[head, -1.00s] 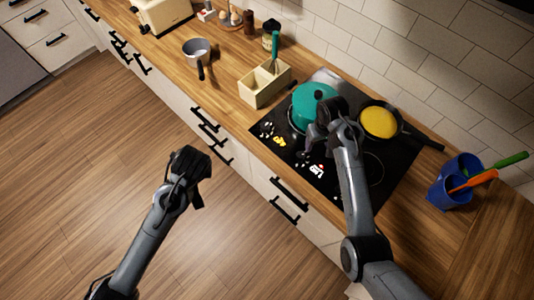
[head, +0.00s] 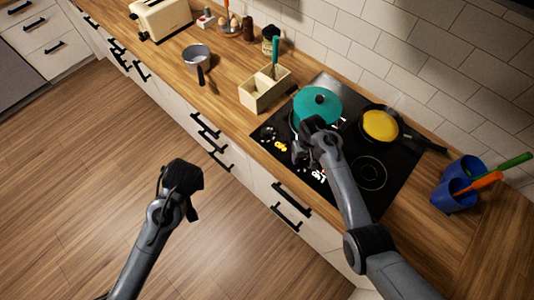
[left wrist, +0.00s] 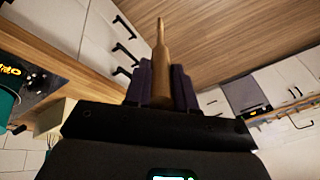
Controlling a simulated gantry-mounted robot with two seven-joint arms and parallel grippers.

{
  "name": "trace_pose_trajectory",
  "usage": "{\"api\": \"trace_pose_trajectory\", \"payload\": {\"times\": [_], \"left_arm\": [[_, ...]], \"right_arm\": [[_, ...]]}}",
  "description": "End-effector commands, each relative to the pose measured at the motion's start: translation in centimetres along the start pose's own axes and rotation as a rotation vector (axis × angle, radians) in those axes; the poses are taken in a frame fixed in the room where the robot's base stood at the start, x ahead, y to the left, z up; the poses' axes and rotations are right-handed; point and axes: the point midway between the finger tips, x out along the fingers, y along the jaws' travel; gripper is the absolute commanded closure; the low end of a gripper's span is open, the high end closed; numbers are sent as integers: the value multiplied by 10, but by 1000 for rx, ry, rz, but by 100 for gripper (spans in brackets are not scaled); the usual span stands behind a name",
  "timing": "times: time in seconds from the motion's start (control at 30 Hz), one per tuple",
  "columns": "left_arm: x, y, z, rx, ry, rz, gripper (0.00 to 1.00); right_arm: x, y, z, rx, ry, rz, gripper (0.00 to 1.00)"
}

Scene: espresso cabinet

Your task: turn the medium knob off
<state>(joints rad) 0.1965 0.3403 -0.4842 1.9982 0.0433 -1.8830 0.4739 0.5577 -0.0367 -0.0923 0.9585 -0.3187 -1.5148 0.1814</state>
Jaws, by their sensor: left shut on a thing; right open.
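The black cooktop (head: 372,172) has small white, yellow and red control marks along its front edge; yellow marks (head: 280,146) and red-white marks (head: 318,174) are clearest. I cannot tell which is the medium knob; part of this strip is hidden by my right gripper. My right gripper (head: 300,154) is open, low over the front strip between these marks, just in front of the teal pot (head: 318,104). My left gripper (head: 184,176) is over the floor, away from the counter. In the left wrist view its fingers (left wrist: 162,85) are shut on a slim tan wooden-looking stick (left wrist: 161,60).
A pan with yellow contents (head: 380,125) sits at the cooktop's back right. A wooden box (head: 262,95) stands left of the pot. A blue utensil holder (head: 448,190) stands at right, a grey saucepan (head: 197,58) at left. Drawer handles (head: 290,197) stick out below the counter.

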Motion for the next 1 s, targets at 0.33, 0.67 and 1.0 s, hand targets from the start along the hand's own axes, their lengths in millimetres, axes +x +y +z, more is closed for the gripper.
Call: {"api": "trace_pose_trajectory", "payload": {"times": [0.33,0.67,1.0], "left_arm": [[2,1,1,0,0,0,100],[2,1,1,0,0,0,100],[2,1,1,0,0,0,100]], "right_arm": [[17,0,0,1,2,1,38],[17,0,0,1,1,1,56],[17,0,0,0,1,1,94]]}}
